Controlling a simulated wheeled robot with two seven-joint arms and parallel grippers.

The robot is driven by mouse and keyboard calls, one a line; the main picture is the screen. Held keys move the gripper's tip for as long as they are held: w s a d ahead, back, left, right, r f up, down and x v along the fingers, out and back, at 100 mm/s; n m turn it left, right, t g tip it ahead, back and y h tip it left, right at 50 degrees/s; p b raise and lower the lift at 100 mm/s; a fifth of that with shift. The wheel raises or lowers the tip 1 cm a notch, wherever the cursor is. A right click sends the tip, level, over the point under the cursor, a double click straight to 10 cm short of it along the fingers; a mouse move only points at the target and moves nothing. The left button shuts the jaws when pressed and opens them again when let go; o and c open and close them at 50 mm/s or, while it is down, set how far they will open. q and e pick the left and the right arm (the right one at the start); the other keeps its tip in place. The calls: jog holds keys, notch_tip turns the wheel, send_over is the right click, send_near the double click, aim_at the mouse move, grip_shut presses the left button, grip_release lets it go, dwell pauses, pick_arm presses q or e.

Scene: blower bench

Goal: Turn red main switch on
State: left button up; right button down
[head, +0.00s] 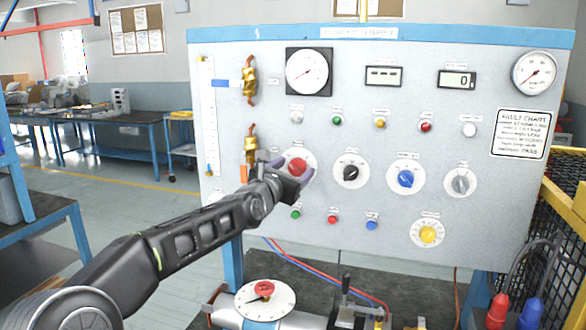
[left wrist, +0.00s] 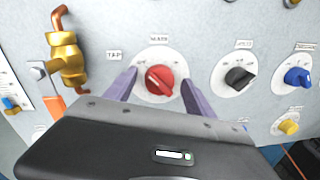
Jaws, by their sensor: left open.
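The red main switch (head: 297,166) is a round red knob on a white dial, in the row of rotary knobs on the grey panel (head: 330,120). It also shows in the left wrist view (left wrist: 159,79), its grip bar tilted. My left gripper (head: 290,172) is open in front of it. In the left wrist view its two purple fingers (left wrist: 158,90) stand on either side of the red knob, with a gap on each side. I cannot tell whether the fingertips touch the panel. My right gripper is not in view.
A black knob (head: 350,171), a blue knob (head: 405,178) and a grey knob (head: 461,182) sit to the right. Brass valves (head: 250,80) with copper pipe are left of the switch. A red-handled dial (head: 264,290) stands on the bench below. A yellow mesh cage (head: 565,215) is at right.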

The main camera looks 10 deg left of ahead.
pick_arm(q)
jog(key=c, duration=1.3)
jog(key=shift+c, duration=0.2)
jog(key=shift+m, duration=0.3)
jog(key=shift+d+m+b, duration=0.1)
jog(key=shift+m+b, duration=0.3)
jog(key=shift+m, duration=0.8)
jog(key=m, duration=0.3)
jog(key=shift+d+r+g+p, duration=0.1)
jog(key=shift+r+g+p, duration=0.05)
jog(key=shift+g+p, duration=0.2)
jog(key=m+p, duration=0.1)
jog(key=m, duration=0.2)
jog(key=shift+m+y, duration=0.3)
jog(key=shift+y, duration=0.1)
jog(key=m+p, duration=0.2)
jog(key=m, duration=0.2)
jog(key=shift+d+y, duration=0.1)
jog(key=shift+y, duration=0.2)
jog(key=shift+f+m+p, duration=0.2)
jog(key=shift+m+p, duration=0.65)
jog(key=shift+m, duration=0.85)
